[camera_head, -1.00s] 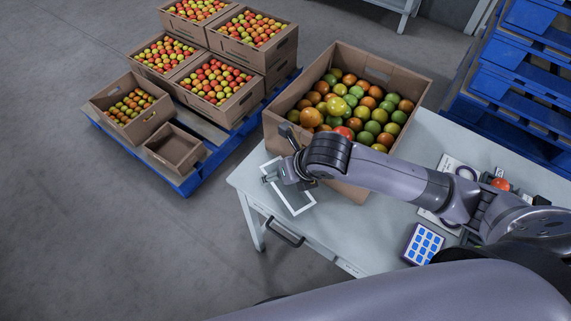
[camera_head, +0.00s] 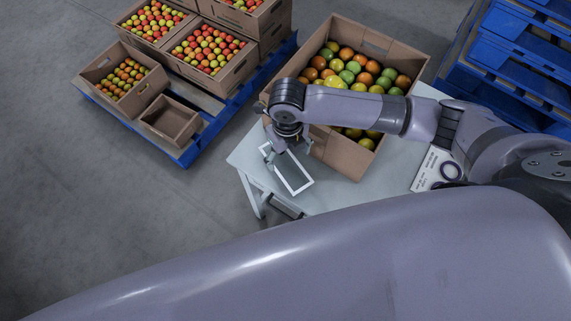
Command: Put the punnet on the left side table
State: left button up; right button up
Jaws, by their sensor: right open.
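I cannot make out a punnet in this view. My right gripper (camera_head: 287,146) is open and points down over the near left part of the light grey table (camera_head: 355,193), just above a white-edged rectangle (camera_head: 297,186) with a dark middle. The gripper and wrist hide part of this rectangle, and I cannot tell whether they touch it. Nothing shows held in the fingers. My left gripper is out of view.
A large cardboard box (camera_head: 342,157) of mixed tomatoes stands on the table, close behind my right forearm. A white card (camera_head: 428,168) lies to the right. A blue pallet (camera_head: 188,156) with tomato boxes and a small empty box (camera_head: 171,121) stands on the floor at left.

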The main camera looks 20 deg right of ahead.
aim_at(288, 173)
notch_tip(288, 173, down, 2)
jog(key=shift+f, duration=0.15)
jog(key=shift+s+f+p, duration=0.15)
jog(key=shift+f+p, duration=0.15)
jog(key=shift+f, duration=0.05)
jog(key=f+p, duration=0.1)
jog(key=f, duration=0.3)
jog(key=shift+s+f, duration=0.15)
jog(key=shift+s, duration=0.05)
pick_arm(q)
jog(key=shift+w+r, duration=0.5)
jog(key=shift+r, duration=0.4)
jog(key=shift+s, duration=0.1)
pick_arm(e)
jog(key=c, duration=0.9)
